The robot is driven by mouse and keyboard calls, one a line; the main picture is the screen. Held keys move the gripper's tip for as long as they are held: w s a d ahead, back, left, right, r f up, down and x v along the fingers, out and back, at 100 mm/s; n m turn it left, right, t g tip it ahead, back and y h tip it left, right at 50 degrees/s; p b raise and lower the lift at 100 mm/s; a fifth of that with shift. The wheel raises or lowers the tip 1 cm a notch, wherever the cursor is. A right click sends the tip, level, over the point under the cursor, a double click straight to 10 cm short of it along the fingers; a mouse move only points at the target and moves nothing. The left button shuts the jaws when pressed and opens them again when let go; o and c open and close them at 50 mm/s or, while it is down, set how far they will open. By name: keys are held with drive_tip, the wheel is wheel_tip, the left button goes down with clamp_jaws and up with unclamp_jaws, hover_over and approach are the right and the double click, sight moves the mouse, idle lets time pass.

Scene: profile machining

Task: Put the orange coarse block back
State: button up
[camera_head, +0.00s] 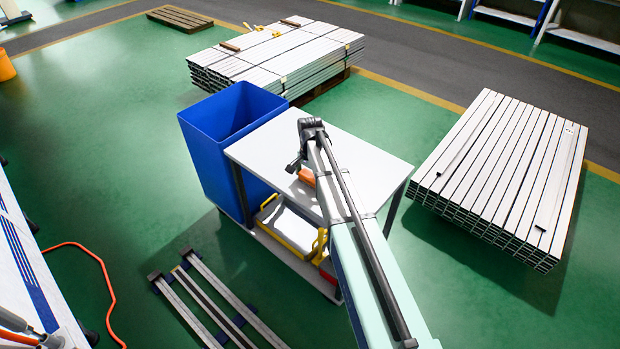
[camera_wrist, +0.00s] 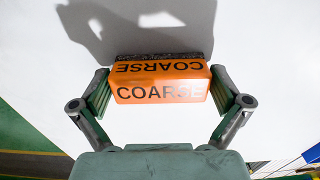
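The orange coarse block (camera_wrist: 160,88) is in the wrist view, with black "COARSE" lettering on two faces and a dark, rough strip along its far side. In the head view the block (camera_head: 307,177) shows as a small orange piece at the white cart top (camera_head: 372,157). My gripper (camera_wrist: 162,84) has one finger pad at each end of the block, and both pads appear to touch it. I cannot tell whether the block rests on the white surface or is just above it. My arm hides part of the cart top in the head view.
A tall blue bin (camera_head: 215,150) stands against the cart's left side. The lower shelf holds a yellow-edged case (camera_head: 285,229) and a red item (camera_head: 328,270). Profile stacks lie behind (camera_head: 290,55) and at right (camera_head: 510,165). The cart top right of my arm looks clear.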

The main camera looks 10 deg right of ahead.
sight(310, 176)
wheel_tip(310, 176, up, 12)
drive_tip(key=b, duration=0.1)
drive_tip(key=shift+r+b, duration=0.15)
drive_tip(key=shift+b, duration=0.2)
idle(0.4)
